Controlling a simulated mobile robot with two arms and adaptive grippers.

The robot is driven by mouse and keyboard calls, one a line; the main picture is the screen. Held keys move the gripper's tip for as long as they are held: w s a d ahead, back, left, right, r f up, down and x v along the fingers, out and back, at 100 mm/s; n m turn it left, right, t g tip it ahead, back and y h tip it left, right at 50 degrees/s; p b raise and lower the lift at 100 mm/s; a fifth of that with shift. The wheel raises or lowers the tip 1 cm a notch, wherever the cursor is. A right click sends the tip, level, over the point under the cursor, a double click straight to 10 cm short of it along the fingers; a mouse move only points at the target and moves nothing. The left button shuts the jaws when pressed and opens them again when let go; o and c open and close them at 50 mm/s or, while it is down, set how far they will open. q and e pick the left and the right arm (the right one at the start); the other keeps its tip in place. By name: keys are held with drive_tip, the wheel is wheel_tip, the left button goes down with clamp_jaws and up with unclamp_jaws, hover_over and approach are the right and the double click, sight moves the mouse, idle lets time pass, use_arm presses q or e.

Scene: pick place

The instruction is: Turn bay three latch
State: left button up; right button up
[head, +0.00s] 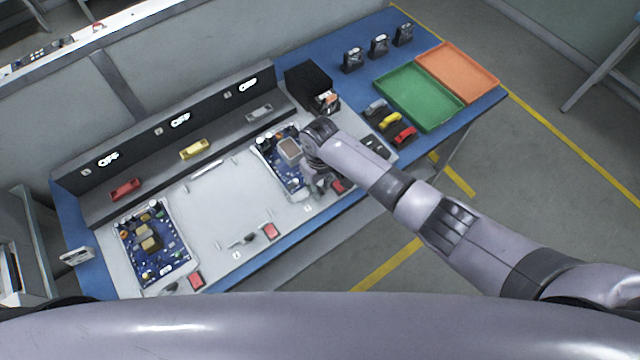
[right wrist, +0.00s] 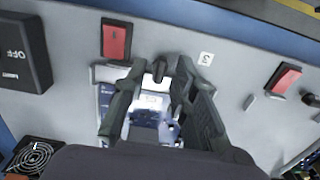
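Bay three is the rightmost bay of the pale board, with a blue circuit board (head: 279,169) in it. My right gripper (head: 318,184) is over the front edge of this bay and hides most of the latch in the head view. In the right wrist view, the two dark fingers of the right gripper (right wrist: 161,68) are open. The dark knob of the latch (right wrist: 156,75) shows between the fingertips, beside a label "3" (right wrist: 206,58). I cannot tell whether the fingers touch it. A red switch (right wrist: 115,40) is beside it. My left gripper is not in view.
Bay two's latch (head: 248,239) and red switch (head: 270,231) lie to the left. A second circuit board (head: 154,244) sits in the left bay. A black box (head: 308,82), a green tray (head: 418,95) and an orange tray (head: 458,72) stand at the right.

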sight(320, 189)
drive_tip(key=shift+r, duration=0.15)
wheel_tip(320, 189, up, 12)
idle(0.6)
idle(0.4)
